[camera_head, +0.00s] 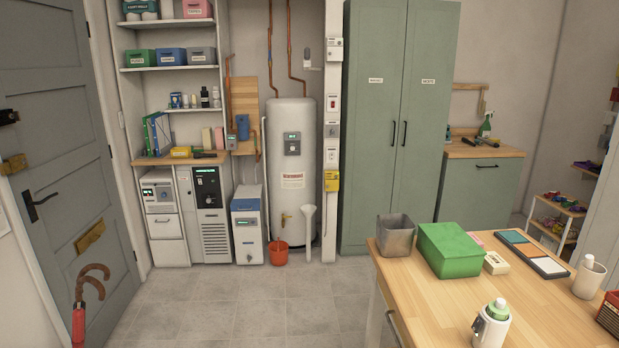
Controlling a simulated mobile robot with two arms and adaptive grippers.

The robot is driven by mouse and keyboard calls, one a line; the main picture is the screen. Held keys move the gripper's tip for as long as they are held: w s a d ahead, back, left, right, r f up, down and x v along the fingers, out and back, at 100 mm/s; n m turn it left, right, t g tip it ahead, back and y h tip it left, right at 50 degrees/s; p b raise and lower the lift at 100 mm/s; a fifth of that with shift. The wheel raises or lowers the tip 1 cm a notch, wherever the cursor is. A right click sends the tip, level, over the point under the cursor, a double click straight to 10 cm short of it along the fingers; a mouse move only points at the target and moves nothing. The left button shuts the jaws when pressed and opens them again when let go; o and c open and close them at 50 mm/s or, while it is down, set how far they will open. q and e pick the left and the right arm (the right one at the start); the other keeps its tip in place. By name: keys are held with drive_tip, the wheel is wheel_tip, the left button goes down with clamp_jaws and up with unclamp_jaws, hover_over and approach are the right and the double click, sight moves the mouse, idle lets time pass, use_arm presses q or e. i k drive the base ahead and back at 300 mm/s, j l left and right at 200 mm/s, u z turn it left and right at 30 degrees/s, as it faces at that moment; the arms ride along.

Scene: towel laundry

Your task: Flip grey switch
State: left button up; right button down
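Several small boxes and switches are mounted one above another on the white pillar (329,224), between the white water heater (291,205) and the green cabinet. A small grey switch plate (331,130) sits below a white plate with a red switch (332,103) and above a white outlet-like plate (332,155). The grey plate is too small to tell its lever position. A light grey box (335,49) is higher on the pillar, and a yellow box (331,181) is lower. Neither of my grippers shows in the head view.
A wooden table (455,306) at the front right holds a green box (450,250), a grey bin (395,236) and a white bottle (491,328). A red bucket (279,253) stands before the heater. Tiled floor (240,305) is clear in the middle. The tall green cabinet (375,170) is closed.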

sight(478, 324)
drive_tip(key=z, duration=1.6)
drive_tip(key=i+j, duration=0.3)
drive_tip(key=i, duration=0.1)
